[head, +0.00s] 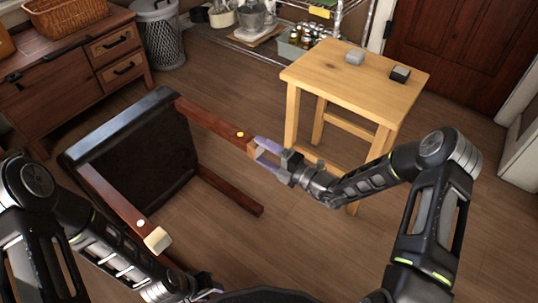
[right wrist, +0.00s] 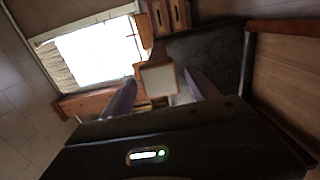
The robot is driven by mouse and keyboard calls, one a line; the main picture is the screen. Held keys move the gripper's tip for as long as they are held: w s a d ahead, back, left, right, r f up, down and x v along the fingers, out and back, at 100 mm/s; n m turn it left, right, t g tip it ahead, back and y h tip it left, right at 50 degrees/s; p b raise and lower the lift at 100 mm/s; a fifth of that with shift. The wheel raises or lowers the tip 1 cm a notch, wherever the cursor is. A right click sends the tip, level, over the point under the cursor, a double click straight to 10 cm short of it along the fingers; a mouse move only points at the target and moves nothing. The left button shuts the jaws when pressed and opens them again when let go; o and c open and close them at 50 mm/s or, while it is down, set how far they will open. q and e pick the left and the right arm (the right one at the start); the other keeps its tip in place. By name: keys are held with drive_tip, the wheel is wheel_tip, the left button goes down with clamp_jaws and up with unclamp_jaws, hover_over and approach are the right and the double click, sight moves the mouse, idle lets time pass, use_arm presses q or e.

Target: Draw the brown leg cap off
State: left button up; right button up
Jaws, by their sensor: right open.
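An upturned dark piece of furniture (head: 130,150) lies on the floor with reddish-brown legs. One leg (head: 212,122) has a yellow dot and a brown cap (head: 252,150) on its end. The cap also shows end-on in the right wrist view, as a pale square with a brown rim (right wrist: 158,79). My right gripper (head: 259,150) is open, its purple fingers pointing at the cap from either side. Contact cannot be told. Another leg with a white dot bears a cream cap (head: 157,240). My left gripper (head: 207,290) is low at the bottom edge, its fingers unclear.
A wooden stool (head: 345,85) stands behind my right arm, with a light grey block (head: 354,57) and a dark grey block (head: 400,73) on top. A wooden cabinet (head: 75,60) and a bin (head: 160,38) stand at the left back. Floor between is clear.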

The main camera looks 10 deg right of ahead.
drive_tip(key=shift+p, duration=0.55)
idle(1.0)
clamp_jaws()
idle(0.9)
